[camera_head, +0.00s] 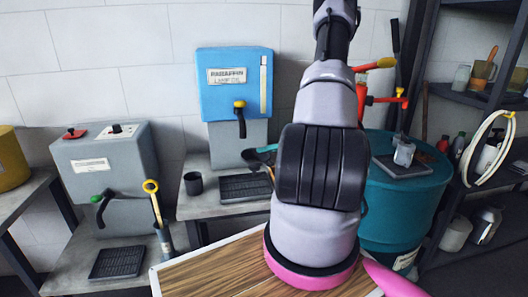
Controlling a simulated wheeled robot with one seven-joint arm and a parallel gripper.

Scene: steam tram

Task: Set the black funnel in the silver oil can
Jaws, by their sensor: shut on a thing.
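My arm comes down through the middle of the head view and ends in a pink ring at the lower edge of the picture. My gripper's fingers do not show; they are hidden by the arm or below the frame. A pink shape juts out to the right of the ring, and I cannot tell what part it is. I cannot make out the black funnel or the silver oil can. A wooden-topped table (205,277) with a pale rim lies under my arm.
A grey dispenser (92,165) and a blue dispenser (222,100) stand on benches at left and centre. A small black cup (193,183) stands by the blue one. A teal drum (405,205) stands right of my arm. Dark shelves (470,97) with jars are at far right.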

